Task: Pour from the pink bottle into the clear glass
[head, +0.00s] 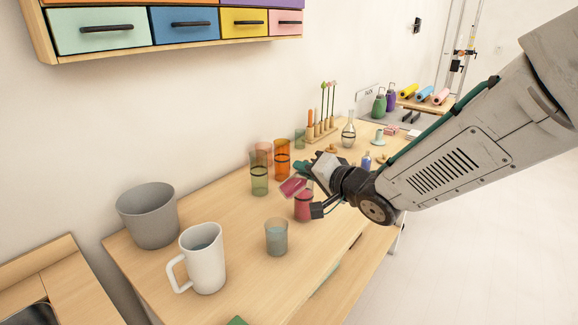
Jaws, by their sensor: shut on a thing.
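The pink bottle (303,207) is at the end of my gripper (311,203), at the right part of the wooden table. My gripper is shut on it, and the dark fingers and wrist hide part of it. I cannot tell whether the bottle touches the table or how far it is tilted. The clear glass (276,238), slightly blue-grey, stands upright on the table in front and to the left of the bottle, apart from it. Whether it holds liquid is hard to tell.
A white mug (203,258) and grey pot (148,215) stand to the left. A green glass (259,174) and orange glass (282,160) stand behind the bottle. A dark pink flat thing (291,187) lies beside it. Bare tabletop (225,211) lies left of the clear glass.

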